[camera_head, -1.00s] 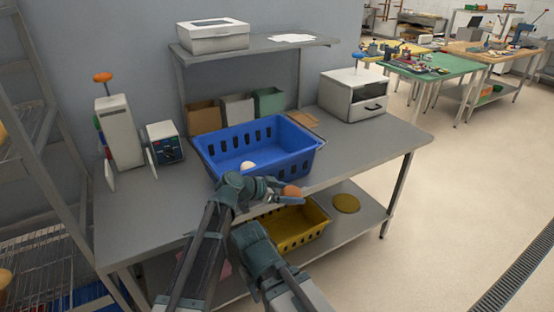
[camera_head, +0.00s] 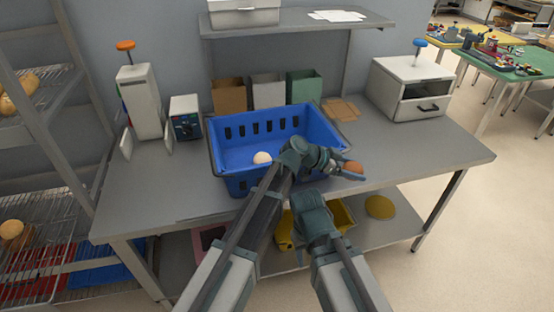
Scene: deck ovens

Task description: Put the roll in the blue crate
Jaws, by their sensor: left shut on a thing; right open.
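The blue crate (camera_head: 233,183) stands on the metal table, with a pale round item (camera_head: 262,158) inside it. My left gripper (camera_head: 347,170) is shut on a brown roll (camera_head: 354,166), held just right of the crate's front right corner, outside the crate. My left arm crosses in front of the crate and hides part of its front wall. My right gripper (camera_head: 312,205) is open and empty, low in front of the table; its fingers are hard to make out.
A yellow crate (camera_head: 342,219) and a round yellow disc (camera_head: 380,207) are on the lower shelf. Paper bags (camera_head: 268,91) stand behind the blue crate. A white box with a drawer (camera_head: 410,87) stands at right. The table's front right is clear.

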